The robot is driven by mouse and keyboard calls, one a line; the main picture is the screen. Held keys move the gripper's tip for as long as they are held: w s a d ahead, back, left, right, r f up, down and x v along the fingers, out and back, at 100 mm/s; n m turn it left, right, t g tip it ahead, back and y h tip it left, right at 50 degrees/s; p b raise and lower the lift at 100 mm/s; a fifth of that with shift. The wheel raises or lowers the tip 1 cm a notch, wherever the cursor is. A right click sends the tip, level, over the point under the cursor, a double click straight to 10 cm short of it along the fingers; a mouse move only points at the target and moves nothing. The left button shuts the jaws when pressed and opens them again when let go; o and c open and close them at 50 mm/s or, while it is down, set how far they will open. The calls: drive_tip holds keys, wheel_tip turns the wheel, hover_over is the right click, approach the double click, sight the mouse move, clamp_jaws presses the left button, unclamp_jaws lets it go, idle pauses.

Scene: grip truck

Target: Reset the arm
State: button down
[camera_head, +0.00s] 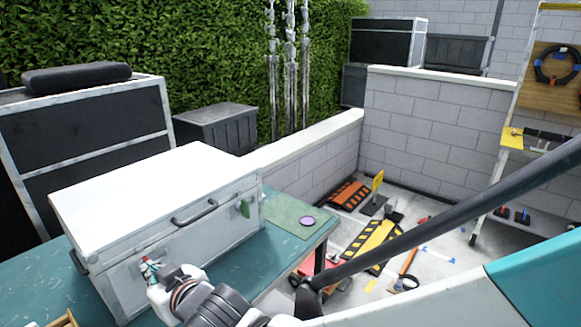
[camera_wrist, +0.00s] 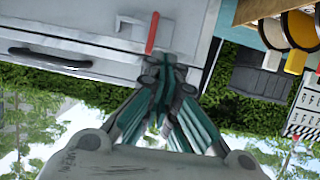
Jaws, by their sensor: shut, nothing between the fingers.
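A white case (camera_head: 150,210) with a closed lid, a dark handle and metal latches stands on a teal table (camera_head: 240,262). My gripper (camera_head: 149,268) is at the left part of the case's front face, near a latch, with my wrist partly hiding it. In the wrist view, which is upside down, my gripper (camera_wrist: 168,72) shows teal fingers closed together with nothing between them. The fingertips are close to the case (camera_wrist: 85,30) and a red latch piece (camera_wrist: 152,33). I cannot tell whether they touch it.
A green mat (camera_head: 290,216) with a purple disc lies on the table right of the case. Dark crates (camera_head: 215,128) stand behind. A low block wall (camera_head: 435,125) and a tool shelf (camera_head: 540,90) are at right. Ramps and tools (camera_head: 370,240) lie on the floor.

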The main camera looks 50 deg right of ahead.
drive_tip(key=s+d+g, duration=0.1)
drive_tip(key=s+g, duration=0.5)
drive_tip(key=s, duration=0.4)
drive_tip(key=shift+s+g, duration=0.15)
drive_tip(key=shift+g, duration=0.15)
drive_tip(key=shift+r, duration=0.1)
